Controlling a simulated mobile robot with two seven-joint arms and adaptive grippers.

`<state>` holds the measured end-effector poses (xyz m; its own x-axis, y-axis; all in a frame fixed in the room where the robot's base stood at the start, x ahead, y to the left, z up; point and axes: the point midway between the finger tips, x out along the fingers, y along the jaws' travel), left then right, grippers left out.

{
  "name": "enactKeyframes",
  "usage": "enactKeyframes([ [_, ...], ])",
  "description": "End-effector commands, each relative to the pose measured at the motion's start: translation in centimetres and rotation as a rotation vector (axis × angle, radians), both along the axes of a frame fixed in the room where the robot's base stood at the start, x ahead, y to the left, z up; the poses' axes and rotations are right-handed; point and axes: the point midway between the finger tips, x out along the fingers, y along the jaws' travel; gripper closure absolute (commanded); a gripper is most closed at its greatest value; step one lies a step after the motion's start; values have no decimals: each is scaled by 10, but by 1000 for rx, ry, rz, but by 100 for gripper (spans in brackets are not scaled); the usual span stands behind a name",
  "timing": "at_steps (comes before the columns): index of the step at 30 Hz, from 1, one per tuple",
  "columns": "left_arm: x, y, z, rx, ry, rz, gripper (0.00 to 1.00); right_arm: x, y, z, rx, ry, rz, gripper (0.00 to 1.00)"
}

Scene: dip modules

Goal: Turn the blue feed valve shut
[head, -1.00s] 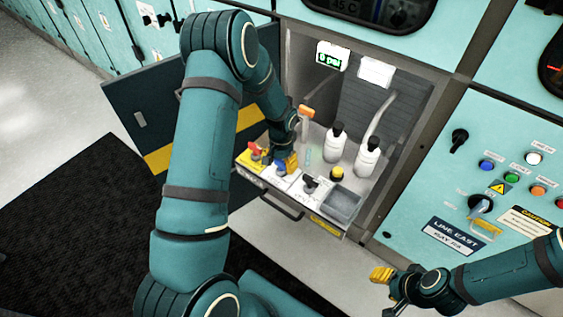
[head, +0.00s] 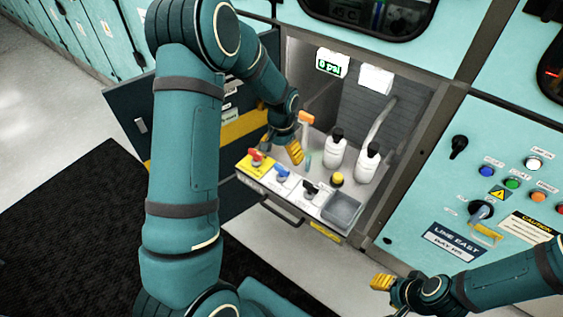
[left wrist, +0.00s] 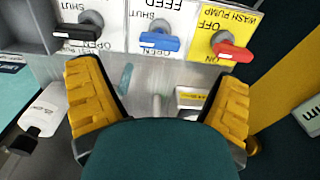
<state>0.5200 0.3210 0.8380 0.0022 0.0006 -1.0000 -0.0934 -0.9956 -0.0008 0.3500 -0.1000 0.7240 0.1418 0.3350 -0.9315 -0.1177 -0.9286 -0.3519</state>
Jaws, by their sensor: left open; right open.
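The blue feed valve (head: 282,172) sits on the front panel of the pulled-out drawer, between a red-handled and a black-handled valve. In the left wrist view its blue handle (left wrist: 160,42) lies roughly crosswise beside the upside-down SHUT and OPEN labels. I cannot tell surely which label it points at. My left gripper (head: 294,150) is raised just behind and to the right of the valve, apart from it. In the left wrist view its yellow fingers (left wrist: 160,82) are spread wide with nothing held between them. My right gripper (head: 384,284) is open, low at the right, away from the drawer.
The red wash pump valve (head: 257,157) and black valve (head: 311,191) flank the blue one closely. Two white bottles (head: 335,152) (head: 367,162) stand behind, with a grey bin (head: 341,210) at right. The open cabinet door (head: 147,120) is at left.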

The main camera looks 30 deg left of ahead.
Motion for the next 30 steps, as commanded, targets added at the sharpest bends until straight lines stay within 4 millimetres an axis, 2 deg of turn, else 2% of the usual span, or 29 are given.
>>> enactKeyframes([
  [1, 1, 0, 10, 1, -4, 0, 8, 0, 0, 0, 0, 0, 0, 53],
  [4, 1, 0, 24, 1, -3, -1, 8, 0, 0, 0, 0, 0, 0, 53],
  [10, 0, 0, 39, 0, -1, -1, 8, 0, 0, 0, 0, 0, 0, 53],
  [26, 0, 0, 40, 0, 0, 0, 8, 0, 0, 0, 0, 0, 0, 53],
  [30, -3, -12, 28, -20, -4, -3, 8, 0, 0, 0, 0, 0, 0, 53],
])
